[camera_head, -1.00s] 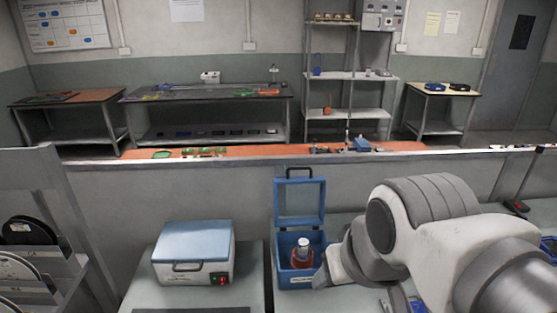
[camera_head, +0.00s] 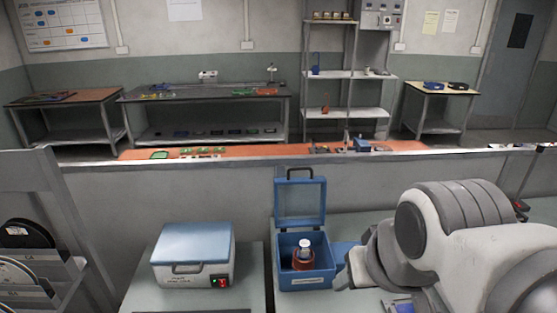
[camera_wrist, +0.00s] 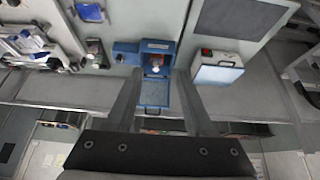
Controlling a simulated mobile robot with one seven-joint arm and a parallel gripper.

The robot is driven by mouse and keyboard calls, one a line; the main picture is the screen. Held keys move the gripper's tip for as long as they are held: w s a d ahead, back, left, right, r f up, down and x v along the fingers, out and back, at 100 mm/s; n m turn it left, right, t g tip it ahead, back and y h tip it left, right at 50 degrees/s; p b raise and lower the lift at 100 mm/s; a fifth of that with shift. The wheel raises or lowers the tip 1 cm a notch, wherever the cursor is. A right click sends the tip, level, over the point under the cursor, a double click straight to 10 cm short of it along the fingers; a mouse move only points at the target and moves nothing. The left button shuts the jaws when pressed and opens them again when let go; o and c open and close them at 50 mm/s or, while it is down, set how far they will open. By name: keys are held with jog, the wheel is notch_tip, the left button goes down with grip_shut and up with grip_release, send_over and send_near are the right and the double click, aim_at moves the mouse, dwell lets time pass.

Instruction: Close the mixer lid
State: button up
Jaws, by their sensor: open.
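The mixer looks to be the blue box (camera_head: 305,276) on the bench, with its blue lid (camera_head: 300,204) standing upright at the back, open. A bottle with a white cap and reddish-brown body (camera_head: 303,257) stands inside. In the wrist view, the box (camera_wrist: 158,46) lies beyond the lid (camera_wrist: 155,93), whose picture falls between my fingers. My gripper (camera_wrist: 158,76) is open and empty.
A white device (camera_head: 193,272) with a closed blue lid and red switch stands left of the box, with a gap between them. A rack with black discs (camera_head: 22,240) stands at far left. A low wall (camera_head: 200,182) runs behind the bench.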

jog(key=shift+w+r, duration=0.2)
jog(key=shift+c, duration=1.2)
jog(key=w+r, duration=0.1)
jog(key=w, duration=0.2)
jog(key=shift+r, duration=0.4)
jog(key=c, duration=0.5)
jog(key=shift+t, duration=0.3)
jog(key=w+r, duration=0.1)
jog(key=w, duration=0.2)
jog(key=w+r, duration=0.2)
jog(key=w, duration=0.2)
jog(key=w+r+b, duration=0.1)
jog(key=w, duration=0.3)
jog(key=shift+r, duration=0.15)
grip_shut()
jog(key=w+f+t+b, duration=0.1)
jog(key=w+f+b, duration=0.15)
jog(key=w, duration=2.55)
jog(key=shift+t, duration=0.3)
jog(key=shift+p+x, duration=1.05)
jog(key=shift+x, duration=9.85)
